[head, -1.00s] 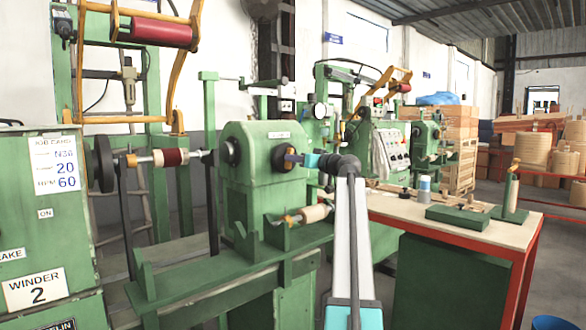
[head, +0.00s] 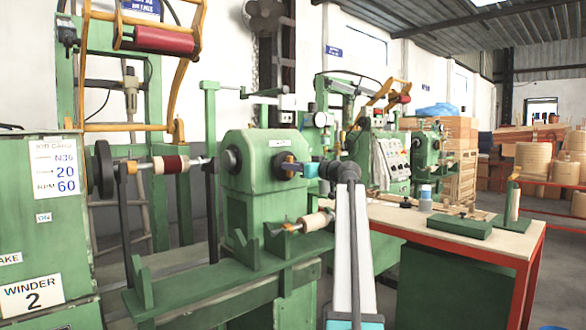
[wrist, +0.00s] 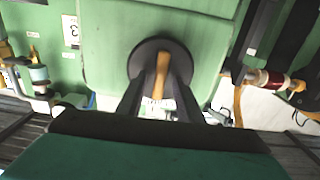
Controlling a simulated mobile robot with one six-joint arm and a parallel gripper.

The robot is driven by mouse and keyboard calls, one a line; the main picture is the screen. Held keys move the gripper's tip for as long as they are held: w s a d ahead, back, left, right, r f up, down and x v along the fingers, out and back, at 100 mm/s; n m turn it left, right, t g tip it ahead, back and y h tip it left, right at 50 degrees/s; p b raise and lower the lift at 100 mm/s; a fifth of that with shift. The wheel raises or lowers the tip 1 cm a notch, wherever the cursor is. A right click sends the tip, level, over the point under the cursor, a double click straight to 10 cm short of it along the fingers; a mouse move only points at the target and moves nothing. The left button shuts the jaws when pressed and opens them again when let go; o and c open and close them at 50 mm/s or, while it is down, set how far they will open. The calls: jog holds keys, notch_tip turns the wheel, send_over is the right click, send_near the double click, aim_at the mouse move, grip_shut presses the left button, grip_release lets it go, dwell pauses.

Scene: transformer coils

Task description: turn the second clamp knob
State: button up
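A clamp knob, a dark round disc with an orange bar handle (wrist: 161,76), is on the face of a green machine head (wrist: 108,50). In the head view, the knob (head: 285,166) is on the right side of the green head (head: 256,148). My gripper (head: 305,170) reaches it from the right. In the wrist view, the two dark fingers of my gripper (wrist: 160,88) stand either side of the orange bar, with a small gap visible on both sides. The fingertips overlap the disc; whether they touch it is unclear. My arm hides part of the machine's right side.
A spindle with a red-and-white coil (head: 170,164) is left of the head. A smaller cream roll (head: 317,221) sits below the knob. A red-edged table (head: 480,238) with a green block and a cup stands at right. A job-card cabinet (head: 40,240) is at left.

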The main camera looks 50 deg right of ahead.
jog(key=shift+s+f, duration=0.1)
jog(key=s+a+p, duration=0.1)
jog(key=s+p, duration=0.2)
jog(key=s, duration=1)
jog(key=shift+s, duration=0.35)
dwell(0.5)
